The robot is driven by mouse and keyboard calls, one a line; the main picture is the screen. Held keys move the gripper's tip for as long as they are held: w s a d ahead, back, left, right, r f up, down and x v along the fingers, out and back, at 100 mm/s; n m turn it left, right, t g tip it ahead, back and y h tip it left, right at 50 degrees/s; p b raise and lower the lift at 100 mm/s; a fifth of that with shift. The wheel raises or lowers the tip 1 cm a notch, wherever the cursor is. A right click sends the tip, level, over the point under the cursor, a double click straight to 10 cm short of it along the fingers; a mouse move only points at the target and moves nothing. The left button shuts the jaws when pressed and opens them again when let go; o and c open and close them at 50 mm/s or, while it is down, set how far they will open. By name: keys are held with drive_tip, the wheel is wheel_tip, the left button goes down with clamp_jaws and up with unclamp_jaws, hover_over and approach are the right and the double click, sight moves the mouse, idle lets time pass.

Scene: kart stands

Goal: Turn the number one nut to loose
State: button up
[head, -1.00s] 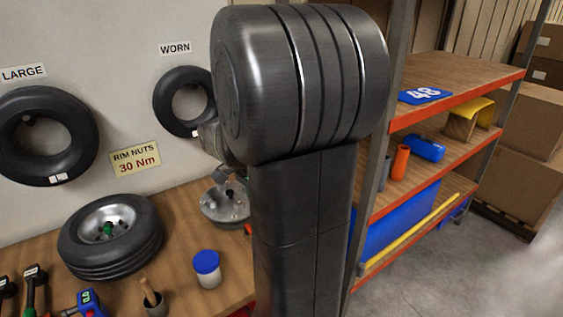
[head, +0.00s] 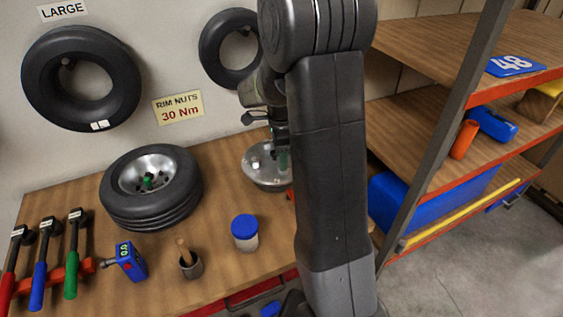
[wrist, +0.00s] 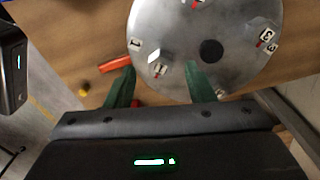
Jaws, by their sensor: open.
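A round silver rim plate (wrist: 180,25) lies on the wooden bench, with small numbered tags and red marks around it. It also shows in the head view (head: 258,178), partly hidden by my arm. In the wrist view a tag reading 1 (wrist: 137,44) sits at its left edge, and a small bright block, perhaps a nut (wrist: 154,57), is just right of it. Another tag (wrist: 162,68), not clearly legible, lies below that. Nut details are too small to tell.
An orange-red bar (wrist: 115,64) lies left of the plate. A shelf rack (head: 455,150) stands right.

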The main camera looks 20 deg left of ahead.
drive_tip(key=shift+f, duration=1.8)
drive_tip(key=c, duration=1)
